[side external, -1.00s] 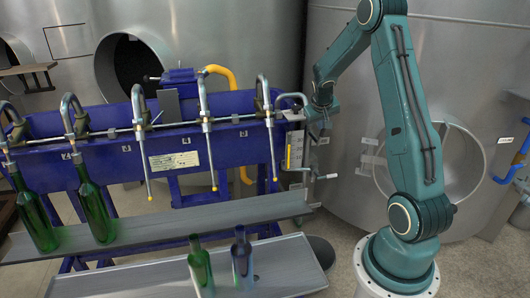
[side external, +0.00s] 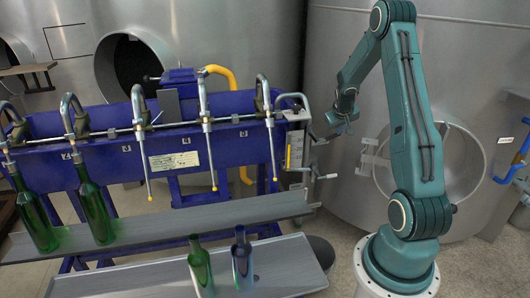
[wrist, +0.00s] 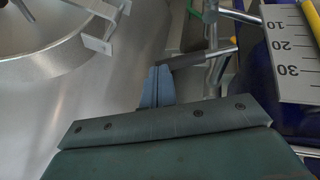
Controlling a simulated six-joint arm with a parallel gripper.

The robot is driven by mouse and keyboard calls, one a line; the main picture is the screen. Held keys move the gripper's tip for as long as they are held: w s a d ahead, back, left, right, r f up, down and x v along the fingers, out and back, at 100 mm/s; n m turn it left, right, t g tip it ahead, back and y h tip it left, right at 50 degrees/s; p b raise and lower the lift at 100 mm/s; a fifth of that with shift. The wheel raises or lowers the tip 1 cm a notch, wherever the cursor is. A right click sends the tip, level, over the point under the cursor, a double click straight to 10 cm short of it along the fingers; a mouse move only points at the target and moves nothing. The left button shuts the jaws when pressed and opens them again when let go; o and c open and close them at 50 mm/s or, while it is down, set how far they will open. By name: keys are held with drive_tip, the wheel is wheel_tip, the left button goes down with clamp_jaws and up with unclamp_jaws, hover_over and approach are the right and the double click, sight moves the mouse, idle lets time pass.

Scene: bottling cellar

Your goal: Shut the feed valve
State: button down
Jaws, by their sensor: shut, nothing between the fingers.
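My gripper (side external: 342,122) hangs at the right end of the blue filler frame, beside its fittings. In the wrist view its two blue-grey fingers (wrist: 157,68) are together, with nothing between them. A lever with a dark grip (wrist: 200,57) lies just beyond the fingertips and runs right to a metal rod. I cannot tell whether the fingers touch it. This lever looks like the feed valve handle, but no label shows. In the side view it appears as a small handle (side external: 318,140) close below my gripper.
A scale plate (wrist: 295,45) stands right of the lever; it also shows in the side view (side external: 296,150). A small crank (side external: 322,177) sits below. A steel tank (side external: 350,205) with a round hatch is behind. Green bottles (side external: 95,210) stand left, away from my gripper.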

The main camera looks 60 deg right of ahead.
drive_tip(key=shift+s+d+f+t+y, duration=0.2)
drive_tip(key=shift+s+d+f+y, duration=0.1)
drive_tip(key=shift+f, duration=0.25)
drive_tip(key=shift+s+d+f+t+y, duration=0.2)
drive_tip(key=shift+d+f, duration=0.05)
drive_tip(key=shift+f, duration=0.3)
drive_tip(key=shift+a+r, duration=0.1)
drive_tip(key=shift+r, duration=0.05)
drive_tip(key=v, duration=1.3)
drive_tip(key=shift+a, duration=0.15)
drive_tip(key=shift+s+r, duration=0.15)
